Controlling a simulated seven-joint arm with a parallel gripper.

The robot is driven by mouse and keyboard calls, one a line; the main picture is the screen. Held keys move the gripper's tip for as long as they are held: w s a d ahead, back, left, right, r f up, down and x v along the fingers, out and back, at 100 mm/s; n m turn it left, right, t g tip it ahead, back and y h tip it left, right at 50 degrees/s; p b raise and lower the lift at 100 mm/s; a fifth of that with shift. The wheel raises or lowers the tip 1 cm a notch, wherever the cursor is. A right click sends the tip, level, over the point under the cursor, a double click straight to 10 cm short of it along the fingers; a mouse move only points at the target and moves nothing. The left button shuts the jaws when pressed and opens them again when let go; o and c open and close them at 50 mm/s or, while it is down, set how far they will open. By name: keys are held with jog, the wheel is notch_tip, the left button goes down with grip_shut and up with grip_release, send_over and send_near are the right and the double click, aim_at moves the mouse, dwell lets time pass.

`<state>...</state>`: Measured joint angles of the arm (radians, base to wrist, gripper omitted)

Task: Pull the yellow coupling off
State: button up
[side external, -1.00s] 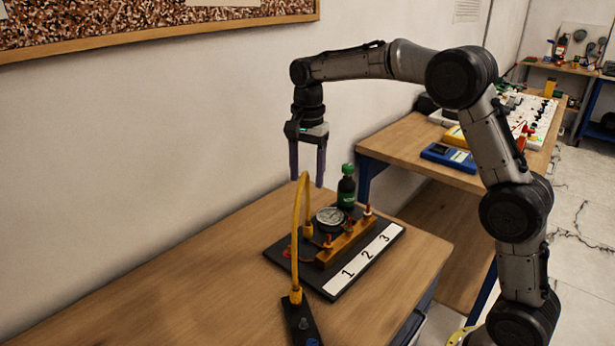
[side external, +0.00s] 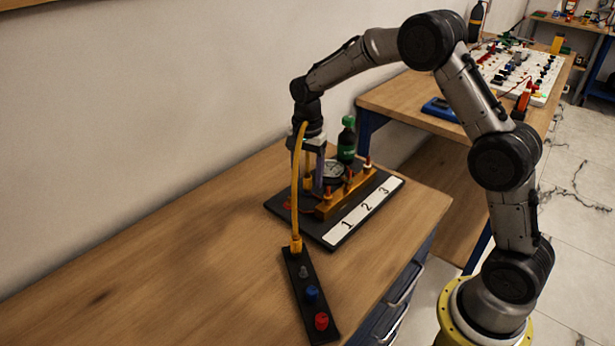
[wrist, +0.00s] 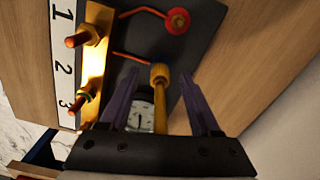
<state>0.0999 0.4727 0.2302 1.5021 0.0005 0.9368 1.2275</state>
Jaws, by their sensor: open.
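The yellow coupling (wrist: 159,74) shows in the wrist view as a brass-yellow collar at the end of the yellow hose (wrist: 161,108), above the black board. My gripper (wrist: 160,78) is open, with one purple finger on each side of the coupling and a visible gap to each. In the side view my gripper (side external: 311,182) points down over the board, beside the gauge (side external: 333,172). There the yellow hose (side external: 296,200) arches in front of it and partly hides the fingers. The coupling's end at the board is hidden in the side view.
An orange manifold block (side external: 345,195) with red-tipped fittings stands beside a strip numbered 1 to 3 (side external: 366,212). A green-capped bottle (side external: 347,140) is close behind the gauge. A black strip with knobs (side external: 312,290) holds the hose's other end. The table at left is clear.

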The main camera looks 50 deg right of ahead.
jog(key=shift+f, duration=0.45)
grip_shut()
dwell(0.5)
